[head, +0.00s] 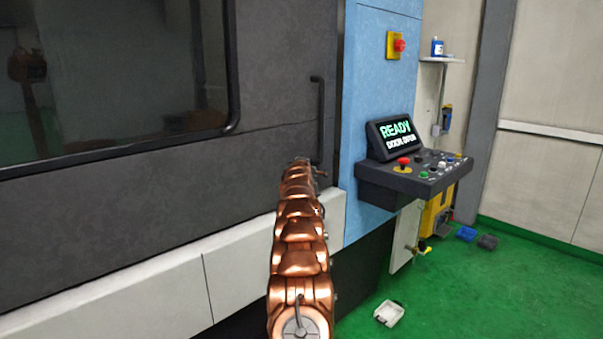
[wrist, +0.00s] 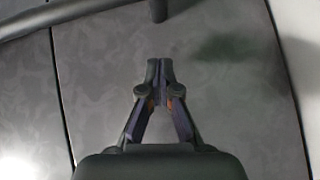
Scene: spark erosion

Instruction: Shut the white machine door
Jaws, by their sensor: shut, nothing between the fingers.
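The machine door (head: 275,75) looks dark grey, not white, with a large window (head: 100,70) in it. An upright dark bar handle (head: 317,115) is at its right edge. I cannot tell whether the door is fully shut. My copper arm reaches up to just below the handle and mostly hides my gripper in the head view. In the wrist view my gripper (wrist: 165,72) is shut and empty, in front of a grey panel (wrist: 110,70). A dark bar (wrist: 85,12) crosses the top left there, apart from the fingertips. Contact with the panel cannot be told.
A blue panel (head: 375,95) right of the door carries a control console (head: 415,180) with a screen reading READY. A white ledge (head: 170,280) runs below the door. A white tray (head: 389,313) and blue and dark items (head: 466,234) lie on the green floor.

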